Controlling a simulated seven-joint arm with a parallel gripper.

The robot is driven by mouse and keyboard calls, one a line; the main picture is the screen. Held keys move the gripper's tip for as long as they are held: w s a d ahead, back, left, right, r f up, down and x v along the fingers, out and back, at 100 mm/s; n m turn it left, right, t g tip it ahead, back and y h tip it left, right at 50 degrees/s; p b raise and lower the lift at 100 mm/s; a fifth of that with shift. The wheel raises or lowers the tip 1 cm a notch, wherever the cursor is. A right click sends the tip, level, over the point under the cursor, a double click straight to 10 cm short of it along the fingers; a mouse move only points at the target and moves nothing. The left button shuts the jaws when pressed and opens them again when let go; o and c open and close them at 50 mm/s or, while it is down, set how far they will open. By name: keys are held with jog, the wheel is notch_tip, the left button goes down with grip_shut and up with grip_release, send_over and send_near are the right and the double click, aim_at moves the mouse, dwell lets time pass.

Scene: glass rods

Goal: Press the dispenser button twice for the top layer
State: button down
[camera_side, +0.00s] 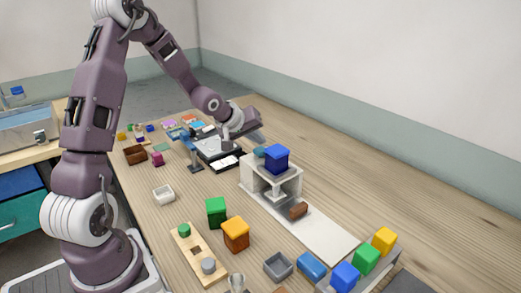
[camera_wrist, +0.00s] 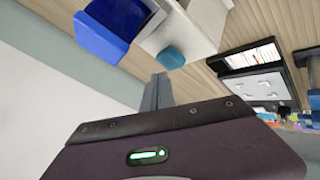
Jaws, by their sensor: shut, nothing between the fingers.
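The dispenser (camera_side: 257,184) is a white box-like stand with a blue block (camera_side: 277,158) on top and a long white board in front of it. A teal button (camera_side: 259,152) sits at the rear left of its top. In the wrist view the teal button (camera_wrist: 171,57) is a rounded knob on the white dispenser body (camera_wrist: 190,28), beside the blue block (camera_wrist: 100,28). My gripper (camera_side: 260,138) is shut and empty, behind and close to the button. In the wrist view its fingertips (camera_wrist: 160,78) point toward the button, with a small visible gap.
A brown block (camera_side: 299,210) lies at the dispenser's front opening. A black tray (camera_side: 213,148) stands to the left. Green and orange cubes (camera_side: 236,234), a peg board (camera_side: 190,251) and a row of coloured blocks (camera_side: 366,258) are nearer. The table right of the dispenser is clear.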

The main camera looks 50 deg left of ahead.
aim_at(258, 151)
jog(key=shift+r, duration=0.1)
jog(key=shift+r, duration=2.45)
jog(key=shift+d, duration=0.15)
jog(key=s+d+r+m+g, duration=0.1)
jog(key=s+d+r+m, duration=0.25)
jog(key=s+d, duration=0.4)
jog(key=s+d+r+m+g, duration=0.1)
jog(key=s+d+r+m, duration=0.2)
jog(key=s+d+r, duration=0.45)
jog(key=s+d+f+m+h, duration=0.1)
jog(key=s+d+m, duration=0.1)
jog(key=s, duration=0.6)
jog(key=s+d+f+m+g+h, duration=0.1)
jog(key=s+d+f+m, duration=0.1)
jog(key=s, duration=0.6)
jog(key=shift+s+d+m, duration=0.4)
jog(key=shift+d+m, duration=0.05)
jog(key=shift+d, duration=0.3)
